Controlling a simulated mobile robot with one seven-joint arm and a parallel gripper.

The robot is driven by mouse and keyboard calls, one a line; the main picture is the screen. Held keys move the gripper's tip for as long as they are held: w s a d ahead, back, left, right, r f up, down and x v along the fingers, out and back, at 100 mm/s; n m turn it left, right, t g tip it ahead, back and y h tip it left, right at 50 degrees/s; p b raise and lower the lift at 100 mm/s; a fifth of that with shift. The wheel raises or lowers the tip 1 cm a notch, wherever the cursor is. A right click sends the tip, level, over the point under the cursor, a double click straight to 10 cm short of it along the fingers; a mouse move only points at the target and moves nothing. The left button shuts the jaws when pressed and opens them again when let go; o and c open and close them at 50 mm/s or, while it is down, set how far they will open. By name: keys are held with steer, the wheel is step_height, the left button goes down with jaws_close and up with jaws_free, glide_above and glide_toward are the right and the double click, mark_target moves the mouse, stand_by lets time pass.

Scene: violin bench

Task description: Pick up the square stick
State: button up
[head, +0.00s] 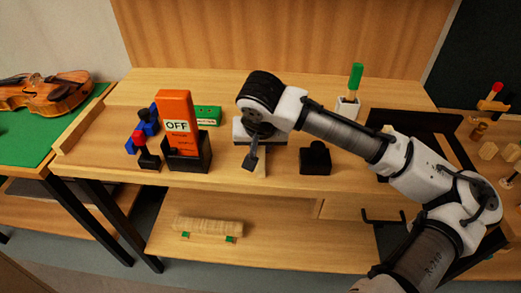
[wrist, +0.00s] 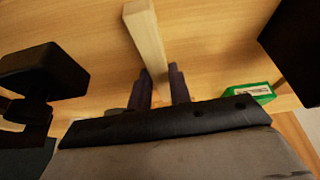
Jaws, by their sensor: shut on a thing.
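The square stick (wrist: 146,36) is a pale, straight wooden bar in the wrist view. It runs from the top edge down between the two dark fingers of my gripper (wrist: 161,88), which is shut on it. In the head view my gripper (head: 251,161) points down over the front middle of the bench. The stick is hard to make out there against the pale wood. Whether the stick touches the bench top cannot be told.
A black block (head: 315,158) stands right of my gripper, and an orange OFF box (head: 177,122) in a black holder stands left. A green labelled box (head: 208,115) lies behind. A white cup (head: 347,107) holds a green-handled tool. A violin (head: 45,92) lies far left.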

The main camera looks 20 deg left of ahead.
mark_target(261, 149)
jaws_close()
steer(key=shift+r, duration=0.1)
step_height(261, 149, up, 20)
steer(key=shift+w, duration=0.1)
